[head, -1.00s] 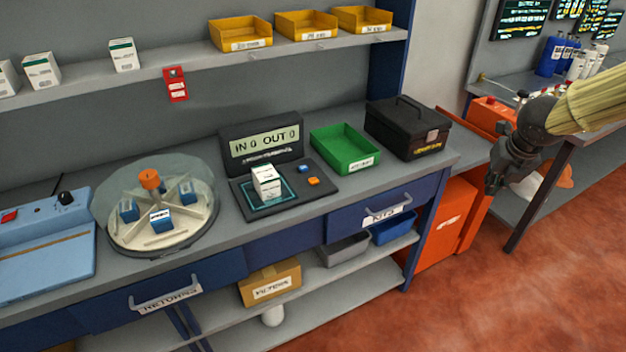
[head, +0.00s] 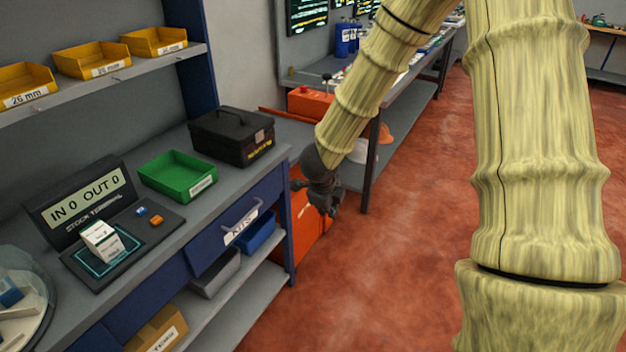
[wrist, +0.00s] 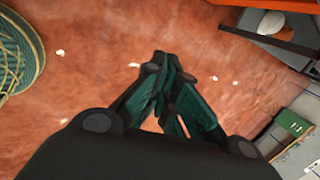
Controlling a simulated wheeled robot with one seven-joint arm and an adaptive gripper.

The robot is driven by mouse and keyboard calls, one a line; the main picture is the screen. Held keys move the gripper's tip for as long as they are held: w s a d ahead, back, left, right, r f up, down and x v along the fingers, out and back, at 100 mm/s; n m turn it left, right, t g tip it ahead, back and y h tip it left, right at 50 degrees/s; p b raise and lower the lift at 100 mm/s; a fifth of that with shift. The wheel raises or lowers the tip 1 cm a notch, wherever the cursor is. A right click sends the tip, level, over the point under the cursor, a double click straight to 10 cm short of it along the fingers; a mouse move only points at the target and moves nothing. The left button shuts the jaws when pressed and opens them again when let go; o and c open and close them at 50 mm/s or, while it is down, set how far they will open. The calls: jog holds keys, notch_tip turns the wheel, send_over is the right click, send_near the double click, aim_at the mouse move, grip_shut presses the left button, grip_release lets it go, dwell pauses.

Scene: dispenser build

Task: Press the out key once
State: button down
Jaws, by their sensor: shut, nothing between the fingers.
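The stock terminal (head: 80,205) stands on the bench at the left of the head view, and its screen reads IN 0 OUT 0. A blue key (head: 141,211) and an orange key (head: 156,221) sit on its flat pad. I cannot read which one is the out key. A white box (head: 102,241) stands on the outlined square of the pad. My gripper (head: 331,208) hangs beyond the bench's right end, over the floor, well away from the keys. In the wrist view its fingers (wrist: 168,75) are shut and empty.
A green tray (head: 178,174) and a black toolbox (head: 232,135) stand on the bench between the terminal and my gripper. Yellow bins (head: 92,57) line the shelf above. A clear-domed carousel (head: 22,300) is at the lower left. Red floor (head: 390,270) is free in front.

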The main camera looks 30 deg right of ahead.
jog(key=s+a+f+n, duration=0.4)
jog(key=s+f+n, duration=0.3)
jog(key=f+n, duration=0.25)
jog(key=s+a+f+n, duration=0.4)
jog(key=s+f+n, duration=0.3)
jog(key=f, duration=0.4)
jog(key=s+a+f+n+g+y, duration=0.1)
jog(key=s+a+f+n, duration=0.4)
jog(key=s, duration=0.4)
jog(key=s+a+f+n+g+y, duration=0.1)
jog(key=s+a+f+n, duration=0.3)
jog(key=s+n, duration=0.4)
jog(key=shift+s+a+f+g+y, duration=0.4)
jog(key=shift+a+y, duration=0.3)
jog(key=shift+a, duration=0.2)
